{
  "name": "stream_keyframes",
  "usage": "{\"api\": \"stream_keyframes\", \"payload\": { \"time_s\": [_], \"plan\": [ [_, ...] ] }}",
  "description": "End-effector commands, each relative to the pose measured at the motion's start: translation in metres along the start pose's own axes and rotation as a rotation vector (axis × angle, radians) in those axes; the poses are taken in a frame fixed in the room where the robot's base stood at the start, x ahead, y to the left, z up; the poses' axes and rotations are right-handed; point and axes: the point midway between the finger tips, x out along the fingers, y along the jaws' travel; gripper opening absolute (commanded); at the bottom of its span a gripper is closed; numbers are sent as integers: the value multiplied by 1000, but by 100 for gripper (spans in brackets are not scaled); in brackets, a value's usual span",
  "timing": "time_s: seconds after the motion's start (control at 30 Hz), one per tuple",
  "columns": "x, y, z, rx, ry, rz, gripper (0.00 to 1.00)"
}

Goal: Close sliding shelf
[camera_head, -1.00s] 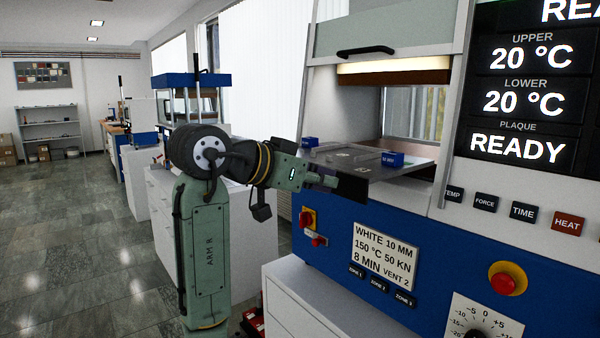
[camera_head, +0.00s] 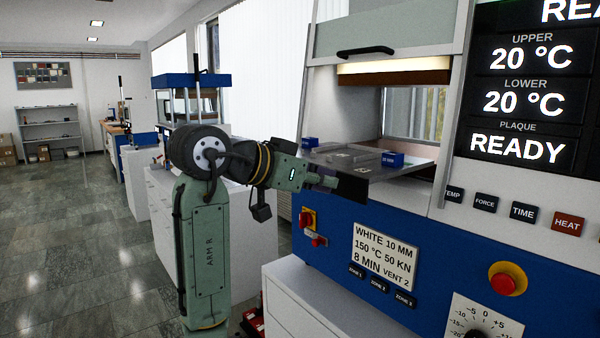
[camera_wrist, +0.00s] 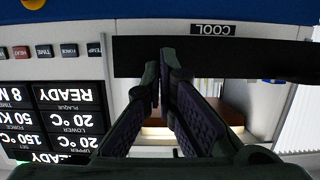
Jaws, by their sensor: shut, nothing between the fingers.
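The sliding shelf (camera_head: 345,158) is a grey metal plate at the press opening, sticking out past the press front. It has a dark front edge plate (camera_head: 354,189). Blue blocks (camera_head: 392,159) stand on the shelf. My gripper (camera_head: 333,182) is shut and empty, with its fingertips at the front edge plate. In the wrist view, which is upside down, the fingertips (camera_wrist: 161,54) overlap the dark front plate (camera_wrist: 255,58). I cannot tell whether they touch it.
The raised press door (camera_head: 390,38) with a black handle is above the opening. A blue control panel (camera_head: 450,245) lies below the shelf, with a red emergency button (camera_head: 506,281). A display (camera_head: 530,85) is at the right. Open floor lies at the left.

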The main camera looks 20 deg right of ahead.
Motion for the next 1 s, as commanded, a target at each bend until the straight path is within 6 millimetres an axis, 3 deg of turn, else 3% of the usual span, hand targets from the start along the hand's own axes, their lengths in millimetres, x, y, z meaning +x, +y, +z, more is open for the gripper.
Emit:
{"api": "stream_keyframes", "payload": {
  "time_s": [0.43,1.0],
  "plan": [
    [4,0,-2,0,-1,1,0],
    [36,0,-14,-1,0,2,0]
  ]
}}
